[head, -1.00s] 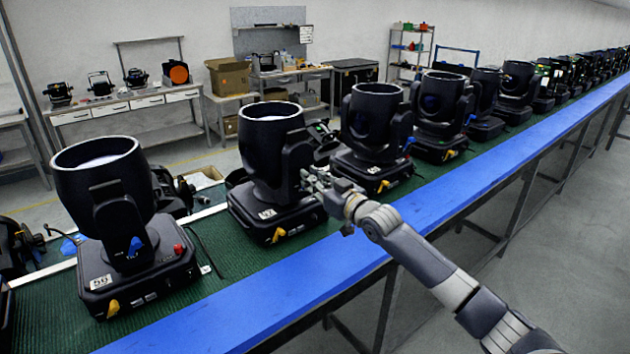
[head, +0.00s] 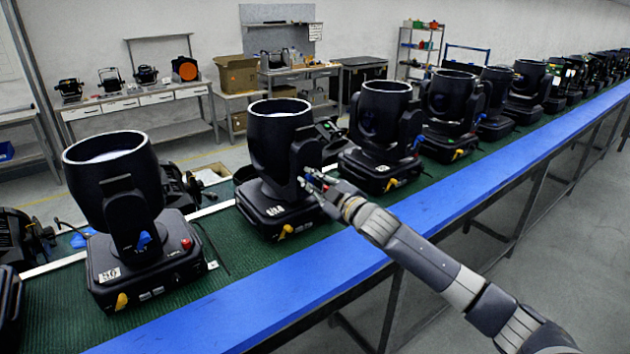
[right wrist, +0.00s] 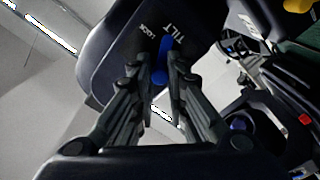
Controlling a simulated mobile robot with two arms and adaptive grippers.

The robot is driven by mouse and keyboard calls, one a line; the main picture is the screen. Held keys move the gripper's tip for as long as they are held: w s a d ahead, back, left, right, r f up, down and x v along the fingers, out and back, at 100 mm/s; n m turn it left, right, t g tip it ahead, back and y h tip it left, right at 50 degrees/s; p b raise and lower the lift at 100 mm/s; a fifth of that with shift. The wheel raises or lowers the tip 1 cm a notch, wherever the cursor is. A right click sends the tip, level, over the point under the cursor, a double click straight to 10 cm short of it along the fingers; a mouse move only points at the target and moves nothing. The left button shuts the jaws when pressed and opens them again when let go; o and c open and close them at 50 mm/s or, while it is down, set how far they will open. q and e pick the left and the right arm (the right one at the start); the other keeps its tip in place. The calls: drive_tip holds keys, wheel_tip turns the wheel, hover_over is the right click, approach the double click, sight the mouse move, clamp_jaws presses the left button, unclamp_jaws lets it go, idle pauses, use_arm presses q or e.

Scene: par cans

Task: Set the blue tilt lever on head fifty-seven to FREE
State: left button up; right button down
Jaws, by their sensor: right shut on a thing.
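Head fifty-seven (head: 272,165) is the black moving head, second from the left on the belt; its label is blurred. My right gripper (head: 310,180) is at the right side of its yoke arm. In the right wrist view the blue tilt lever (right wrist: 160,72) stands between the fingertips of my right gripper (right wrist: 155,75), which are shut on it. The words TILT and LOCK show on the black yoke face beside the lever. I cannot read FREE. In the head view the gripper covers the lever. My left gripper is not in view.
Another head (head: 125,210) stands to the left, with a blue lever on its yoke. A further head (head: 380,135) stands close on the right. The blue rail (head: 400,245) runs along the green belt's front. Workbenches stand at the back.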

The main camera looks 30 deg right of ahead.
drive_tip(key=shift+n, duration=0.3)
drive_tip(key=c, duration=1.6)
unclamp_jaws()
drive_tip(key=shift+a+f, duration=0.1)
drive_tip(key=s, duration=0.8)
drive_tip(key=s+d, duration=0.1)
drive_tip(key=s, duration=0.3)
